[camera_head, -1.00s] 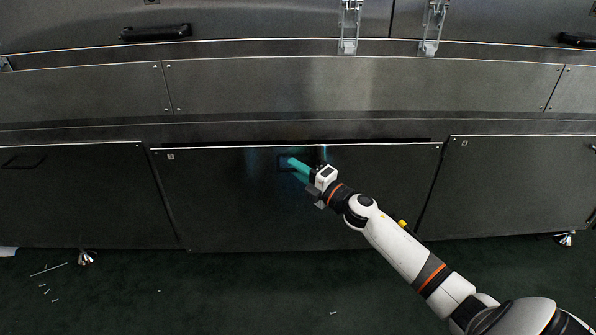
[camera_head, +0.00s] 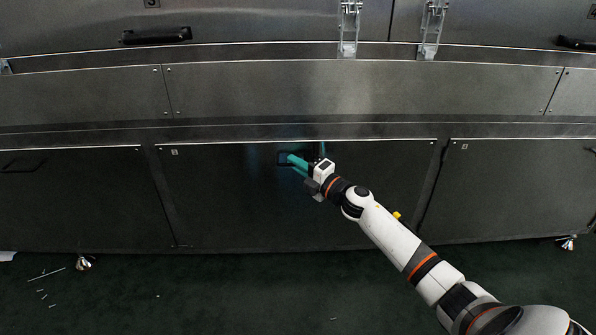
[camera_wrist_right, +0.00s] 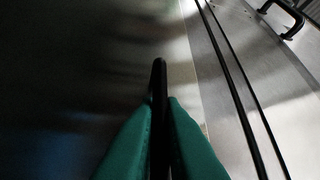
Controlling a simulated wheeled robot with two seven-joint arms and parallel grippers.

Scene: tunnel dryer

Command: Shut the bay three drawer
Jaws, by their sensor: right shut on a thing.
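The drawer (camera_head: 240,205) is the wide dark metal front in the middle of the lower row in the head view. Its front looks about level with the panels beside it, with only a thin dark line along its top edge. My right gripper (camera_head: 294,160), with green fingers, is at the upper middle of this front. In the right wrist view the green fingers (camera_wrist_right: 160,130) are shut on a black bar handle (camera_wrist_right: 159,85). The handle is mostly hidden by the gripper in the head view. My left gripper is not in view.
Similar dark fronts stand to the left (camera_head: 70,200) and right (camera_head: 515,190). Above are a bare metal panel (camera_head: 360,88), clear latches and a black handle (camera_head: 156,35). The dark green floor (camera_head: 200,295) is open, with small white scraps at the left.

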